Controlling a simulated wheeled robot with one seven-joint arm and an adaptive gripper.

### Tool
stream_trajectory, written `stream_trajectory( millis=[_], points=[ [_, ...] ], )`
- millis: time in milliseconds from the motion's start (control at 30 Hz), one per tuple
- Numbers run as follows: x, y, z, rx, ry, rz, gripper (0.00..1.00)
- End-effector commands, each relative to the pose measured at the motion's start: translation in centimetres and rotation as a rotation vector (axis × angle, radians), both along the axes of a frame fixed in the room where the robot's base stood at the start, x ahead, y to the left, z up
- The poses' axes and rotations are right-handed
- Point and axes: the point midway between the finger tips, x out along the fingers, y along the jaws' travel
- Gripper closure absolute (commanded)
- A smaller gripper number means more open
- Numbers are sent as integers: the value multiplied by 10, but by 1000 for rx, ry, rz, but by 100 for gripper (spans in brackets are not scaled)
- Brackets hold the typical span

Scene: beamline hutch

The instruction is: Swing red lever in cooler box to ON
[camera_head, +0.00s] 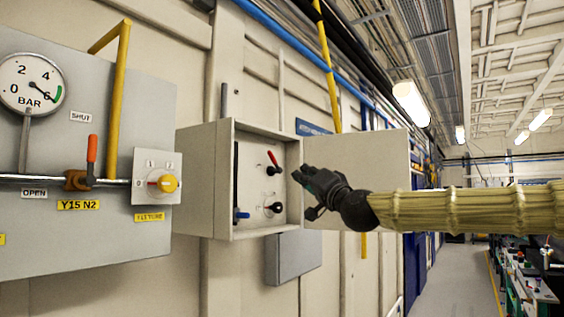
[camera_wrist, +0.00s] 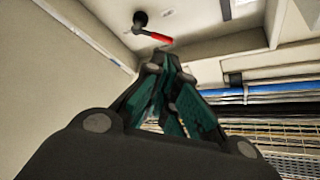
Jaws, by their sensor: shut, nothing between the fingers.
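The cooler box (camera_head: 228,215) is an open beige wall box with its door (camera_head: 365,158) swung out to the right. Inside, a red lever (camera_head: 272,158) on a black pivot slants up and left from the pivot. In the wrist view the red lever (camera_wrist: 156,36) shows just beyond my fingertips, with a small gap. My gripper (camera_head: 298,174) is shut and empty at the right part of the box opening, to the right of the lever and apart from it. It also shows in the wrist view (camera_wrist: 162,62). No ON label is readable in the box.
The aisle at right is clear.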

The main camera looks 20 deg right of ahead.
Motion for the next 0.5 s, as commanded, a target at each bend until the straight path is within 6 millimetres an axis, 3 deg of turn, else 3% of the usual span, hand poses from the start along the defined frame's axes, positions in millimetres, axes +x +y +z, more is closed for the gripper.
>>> stream_trajectory(
  millis=[500],
  points=[
    [4, 0, 9, 4, -7, -1, 100]
  ],
)
